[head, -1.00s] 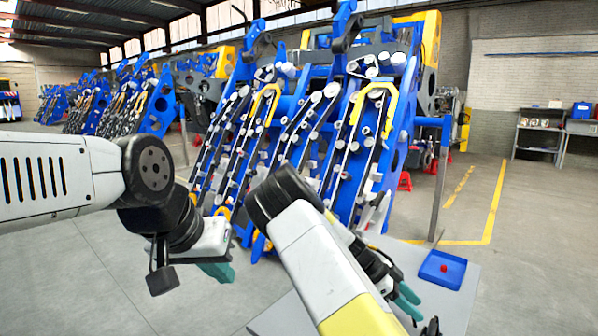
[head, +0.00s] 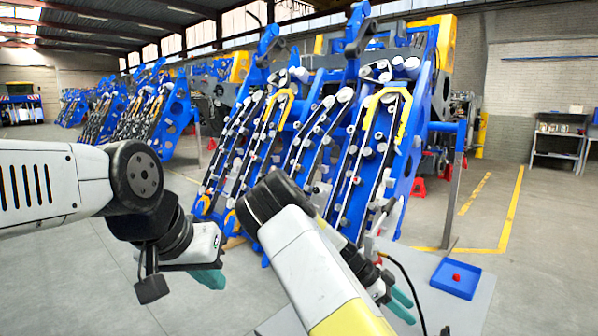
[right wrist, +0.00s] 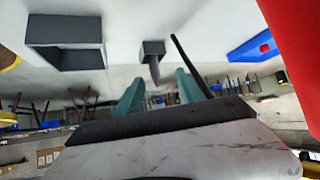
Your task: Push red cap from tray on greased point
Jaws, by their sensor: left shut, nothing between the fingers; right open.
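A small red cap (head: 456,277) lies in a shallow blue tray (head: 470,287) on a light grey tabletop at the lower right of the head view. In the right wrist view the cap (right wrist: 265,48) and part of the tray (right wrist: 246,50) show at the upper right. My right gripper (head: 404,302) is open and empty, left of the tray; its teal fingers (right wrist: 160,92) stand apart in the wrist view. My left gripper (head: 210,278) is shut and empty, low at the left, away from the tray. I cannot make out a greased point on the blue chassis (head: 395,185).
The light grey tabletop (head: 470,315) is mostly clear around the tray. A dark cable (head: 408,280) curves beside my right gripper. Two grey open boxes (right wrist: 64,57) (right wrist: 152,47) and a large red surface (right wrist: 296,30) show in the right wrist view. The chassis rises behind both arms.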

